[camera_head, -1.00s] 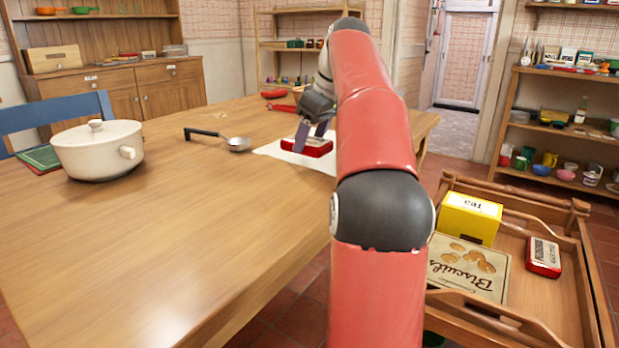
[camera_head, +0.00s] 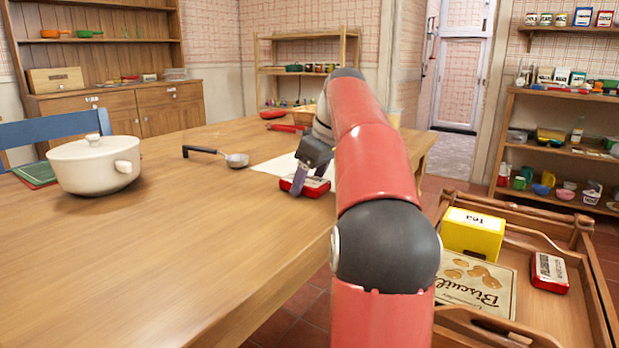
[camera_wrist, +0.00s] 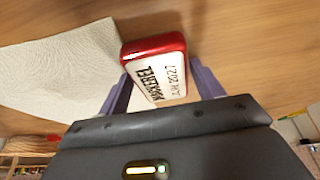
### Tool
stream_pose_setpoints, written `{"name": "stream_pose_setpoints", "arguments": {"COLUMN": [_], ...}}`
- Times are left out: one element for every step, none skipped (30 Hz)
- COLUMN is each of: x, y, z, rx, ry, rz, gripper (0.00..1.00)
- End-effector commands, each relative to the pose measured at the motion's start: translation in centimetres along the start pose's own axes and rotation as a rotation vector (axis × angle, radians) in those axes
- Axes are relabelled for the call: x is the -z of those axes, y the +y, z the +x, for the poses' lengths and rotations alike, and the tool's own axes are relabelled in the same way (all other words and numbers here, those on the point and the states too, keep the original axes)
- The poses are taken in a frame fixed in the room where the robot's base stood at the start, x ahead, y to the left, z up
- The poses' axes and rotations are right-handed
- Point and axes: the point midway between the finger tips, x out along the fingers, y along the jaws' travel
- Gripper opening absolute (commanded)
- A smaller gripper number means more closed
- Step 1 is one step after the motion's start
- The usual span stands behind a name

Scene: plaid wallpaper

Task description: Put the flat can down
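The flat can (camera_head: 312,187) is red with a white printed label. I cannot tell whether the can touches the table. My arm hides part of the table behind it.
A wooden trolley (camera_head: 590,290) at right holds a yellow tea box (camera_head: 472,235), a biscuit tin (camera_head: 475,283) and another flat red can (camera_head: 549,272). The table's front middle is clear.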

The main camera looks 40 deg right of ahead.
Motion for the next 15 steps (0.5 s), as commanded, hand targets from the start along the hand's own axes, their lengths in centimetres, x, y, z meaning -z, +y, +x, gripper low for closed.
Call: {"name": "stream_pose_setpoints", "arguments": {"x": [0.0,0.0,0.0,0.0,0.0,0.0,0.0,0.0,0.0,0.0,0.1,0.2,0.3,0.3,0.3], "y": [0.0,0.0,0.0,0.0,0.0,0.0,0.0,0.0,0.0,0.0,0.0,0.0,0.0,0.0,0.0], "z": [0.0,0.0,0.0,0.0,0.0,0.0,0.0,0.0,0.0,-0.1,-0.2,-0.4,-0.7,-1.0,-1.6], "rx": [0.0,0.0,0.0,0.0,0.0,0.0,0.0,0.0,0.0,-0.001,-0.001,-0.001,-0.001,-0.002,-0.003], "ry": [-0.001,-0.001,-0.001,0.0,0.0,0.0,0.0,0.0,0.0,0.0,0.0,0.001,0.001,0.001,0.001], "rz": [0.001,0.001,0.001,0.0,0.0,0.0,0.0,0.0,0.0,0.0,0.0,0.0,0.0,0.0,0.0], "gripper": [0.73,0.77,0.8,0.8,0.8,0.8,0.8,0.8,0.8,0.8,0.8,0.8,0.8,0.8,0.8]}}
